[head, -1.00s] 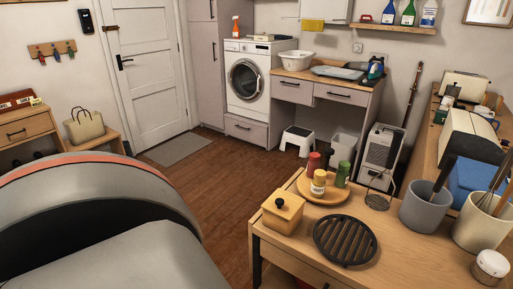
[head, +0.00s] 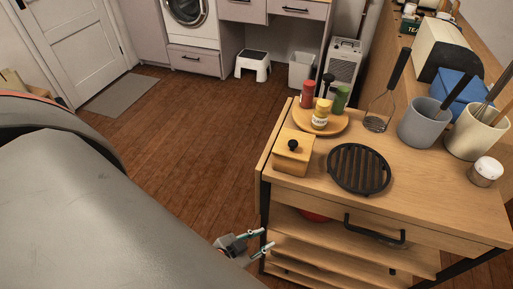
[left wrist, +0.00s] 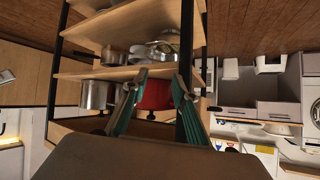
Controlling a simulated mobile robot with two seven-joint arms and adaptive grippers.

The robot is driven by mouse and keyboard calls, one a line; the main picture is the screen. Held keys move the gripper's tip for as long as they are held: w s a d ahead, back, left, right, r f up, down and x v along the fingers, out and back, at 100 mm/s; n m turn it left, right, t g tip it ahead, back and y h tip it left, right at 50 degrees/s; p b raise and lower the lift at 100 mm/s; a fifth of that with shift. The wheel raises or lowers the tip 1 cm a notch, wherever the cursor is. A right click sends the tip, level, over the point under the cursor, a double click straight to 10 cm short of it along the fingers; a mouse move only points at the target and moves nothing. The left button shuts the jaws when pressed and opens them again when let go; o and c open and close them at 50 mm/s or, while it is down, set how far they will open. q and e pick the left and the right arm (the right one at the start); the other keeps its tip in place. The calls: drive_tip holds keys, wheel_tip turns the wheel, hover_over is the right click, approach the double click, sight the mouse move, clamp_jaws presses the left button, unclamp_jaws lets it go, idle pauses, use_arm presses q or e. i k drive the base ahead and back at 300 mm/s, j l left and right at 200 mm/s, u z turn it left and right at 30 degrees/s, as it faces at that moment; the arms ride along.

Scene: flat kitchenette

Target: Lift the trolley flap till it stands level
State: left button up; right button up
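The wooden trolley (head: 430,205) with a dark frame stands at the right in the head view. A narrow board along its left edge (head: 269,150) looks like the flap hanging down, seen nearly edge-on. My left gripper (head: 262,241) is low beside the trolley's near left corner, below the top, fingers apart and empty. In the left wrist view, which is upside down, the open fingers (left wrist: 155,88) point at the trolley's shelves (left wrist: 115,73), with a red pot (left wrist: 154,96) beyond them. I cannot make out the flap there. My right gripper is not in view.
On the trolley top stand a yellow lidded box (head: 293,155), a round tray (head: 337,126) with small shakers, a black trivet (head: 358,168) and utensil pots (head: 424,125). A dark handle (head: 375,230) sticks out in front. Floor left of the trolley is clear.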

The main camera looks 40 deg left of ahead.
sight(262, 162)
drive_tip(key=j, duration=0.8)
drive_tip(key=k+j, duration=0.15)
drive_tip(key=j, duration=0.6)
